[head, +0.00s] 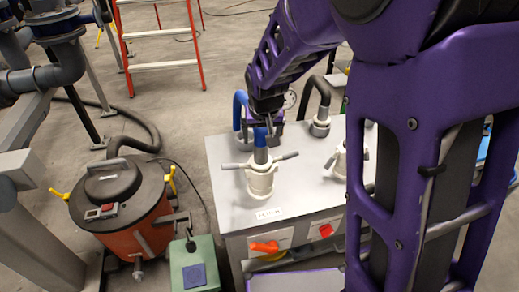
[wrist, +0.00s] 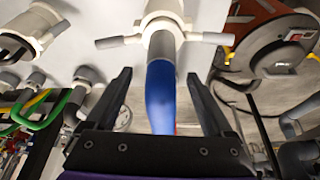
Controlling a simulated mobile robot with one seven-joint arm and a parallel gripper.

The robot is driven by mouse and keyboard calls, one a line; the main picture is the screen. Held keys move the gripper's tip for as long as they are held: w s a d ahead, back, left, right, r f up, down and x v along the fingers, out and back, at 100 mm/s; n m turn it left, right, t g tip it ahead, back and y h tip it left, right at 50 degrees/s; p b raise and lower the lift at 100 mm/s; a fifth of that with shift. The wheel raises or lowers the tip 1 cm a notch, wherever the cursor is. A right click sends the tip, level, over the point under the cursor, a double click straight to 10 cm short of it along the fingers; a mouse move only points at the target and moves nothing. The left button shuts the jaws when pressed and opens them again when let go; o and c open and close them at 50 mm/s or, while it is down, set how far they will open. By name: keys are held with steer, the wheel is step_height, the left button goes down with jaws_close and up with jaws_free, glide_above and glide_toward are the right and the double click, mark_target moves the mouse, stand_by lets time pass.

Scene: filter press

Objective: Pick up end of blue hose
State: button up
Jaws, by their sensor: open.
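The blue hose (head: 240,104) arches over the light grey cabinet. Its end (head: 260,137) runs down into a white coupling (head: 261,178) with two grey side levers. My gripper (head: 267,112) is above and behind the coupling, at the hose. In the wrist view the blue hose (wrist: 160,95) lies between my two open fingers (wrist: 158,76), with a gap on both sides. A grey sleeve (wrist: 162,46) joins the hose to the white coupling beyond the fingertips. The rest of the hose is partly hidden by my gripper.
The cabinet top (head: 230,197) also carries a black hose (head: 317,88) in a second coupling and a third white coupling (head: 340,158). An orange vacuum drum (head: 140,232) and a green box (head: 193,268) stand at the left. A red ladder (head: 122,30) stands behind.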

mark_target(261, 146)
steer(key=x, duration=0.1)
steer(key=b+x, duration=0.1)
steer(key=x, duration=0.1)
steer(key=b+x, duration=0.1)
steer(key=shift+s+f, duration=0.25)
steer(key=shift+r, duration=0.1)
jaws_close()
